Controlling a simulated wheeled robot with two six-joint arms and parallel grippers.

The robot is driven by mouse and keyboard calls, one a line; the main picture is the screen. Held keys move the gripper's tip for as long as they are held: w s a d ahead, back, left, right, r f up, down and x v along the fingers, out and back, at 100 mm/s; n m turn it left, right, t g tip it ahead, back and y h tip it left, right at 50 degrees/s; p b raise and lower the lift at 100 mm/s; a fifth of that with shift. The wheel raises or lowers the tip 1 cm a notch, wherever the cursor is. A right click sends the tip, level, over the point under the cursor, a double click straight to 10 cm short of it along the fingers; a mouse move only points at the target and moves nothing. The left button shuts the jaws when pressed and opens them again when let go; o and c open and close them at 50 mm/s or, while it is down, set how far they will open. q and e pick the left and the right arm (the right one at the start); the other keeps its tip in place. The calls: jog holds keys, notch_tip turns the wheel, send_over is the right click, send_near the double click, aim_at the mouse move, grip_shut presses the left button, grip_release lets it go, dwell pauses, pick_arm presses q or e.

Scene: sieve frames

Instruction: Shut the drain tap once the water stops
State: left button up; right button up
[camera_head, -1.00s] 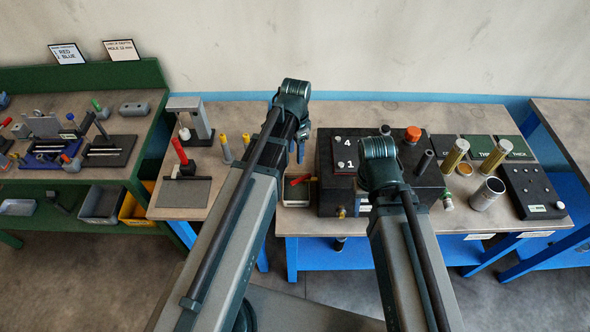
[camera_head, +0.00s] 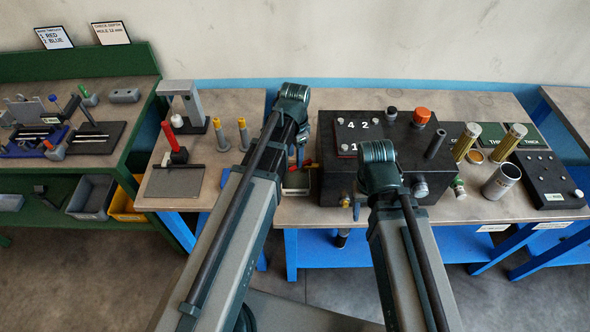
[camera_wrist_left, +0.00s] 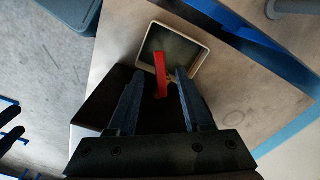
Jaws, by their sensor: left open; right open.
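The drain tap's red lever (camera_wrist_left: 160,72) stands between the two fingers of my left gripper (camera_wrist_left: 160,80) in the left wrist view. The fingers are apart, with a gap visible on each side of the lever. In the head view the lever (camera_head: 308,163) shows partly, beside my left gripper (camera_head: 298,153). It is at the left side of the black tank (camera_head: 330,185). A pale-rimmed tray (camera_wrist_left: 201,62) lies under the lever. I cannot make out any running water. My right arm is over the tank front; its fingers are hidden.
An orange knob (camera_head: 421,115) and a numbered plate (camera_head: 349,131) sit on the tank. A metal cup (camera_head: 500,182) and brass cylinders (camera_head: 466,141) stand to the right. A red-handled tool (camera_head: 174,141) and yellow-topped pegs (camera_head: 243,132) stand to the left.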

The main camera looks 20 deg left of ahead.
aim_at(295, 167)
pick_arm(q)
jog(key=shift+f+b, duration=1.35)
jog(key=shift+f, duration=0.55)
grip_shut()
